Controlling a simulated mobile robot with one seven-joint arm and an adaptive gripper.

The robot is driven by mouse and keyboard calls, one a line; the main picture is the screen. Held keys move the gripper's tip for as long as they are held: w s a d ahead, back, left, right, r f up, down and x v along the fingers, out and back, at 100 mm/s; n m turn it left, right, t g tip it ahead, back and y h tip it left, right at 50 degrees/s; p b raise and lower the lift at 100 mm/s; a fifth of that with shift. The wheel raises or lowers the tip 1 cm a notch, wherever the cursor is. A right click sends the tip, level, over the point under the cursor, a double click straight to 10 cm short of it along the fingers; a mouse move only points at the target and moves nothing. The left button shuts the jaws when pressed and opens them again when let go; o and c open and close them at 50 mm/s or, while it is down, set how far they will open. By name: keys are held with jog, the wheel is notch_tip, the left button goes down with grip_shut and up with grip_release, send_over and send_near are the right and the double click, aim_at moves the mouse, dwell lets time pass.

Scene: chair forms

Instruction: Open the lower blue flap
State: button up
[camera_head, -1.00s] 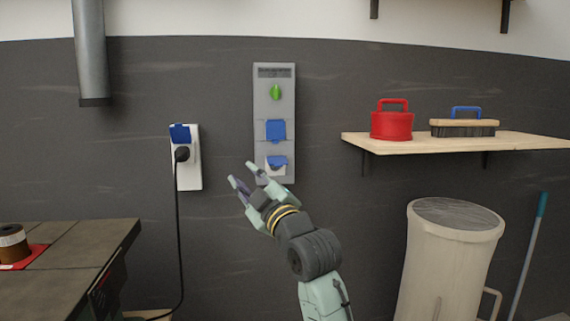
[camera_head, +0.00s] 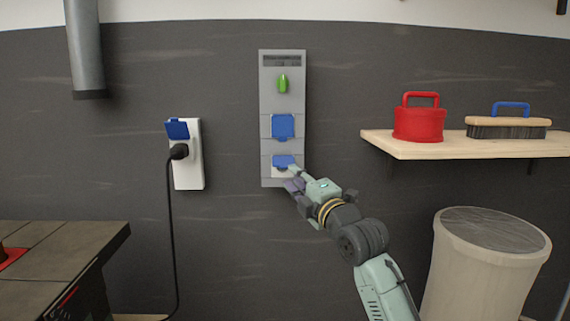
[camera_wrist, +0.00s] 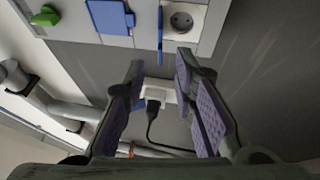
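The grey wall panel (camera_head: 268,100) carries two blue flaps. The lower blue flap (camera_head: 284,161) is tilted out from its white socket, part of which shows beneath it. In the wrist view this flap (camera_wrist: 160,36) is nearly edge-on, with the round socket (camera_wrist: 181,21) bare beside it. The upper blue flap (camera_head: 283,126) lies against the panel. My gripper (camera_head: 291,179) is at the panel's lower right, by the lower flap and partly covering the socket. In the wrist view my gripper (camera_wrist: 160,68) is open, with the flap's edge just beyond the gap between its fingers; contact is unclear.
A green knob (camera_head: 283,83) sits above the flaps. A white socket box (camera_head: 187,172) with a plugged black cable is to the left. A shelf (camera_head: 450,146) and a bin (camera_head: 480,265) are to the right; a table (camera_head: 60,255) is at lower left.

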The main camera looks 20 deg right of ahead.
aim_at(285, 168)
jog(key=w, duration=0.2)
jog(key=w+p, duration=0.1)
jog(key=w, duration=0.1)
jog(key=w+r, duration=0.1)
jog(key=w, duration=0.1)
jog(key=shift+w+a+r+p, duration=0.1)
jog(key=shift+w+a+p, duration=0.25)
jog(key=shift+p, duration=0.05)
jog(key=shift+c, duration=0.6)
grip_shut()
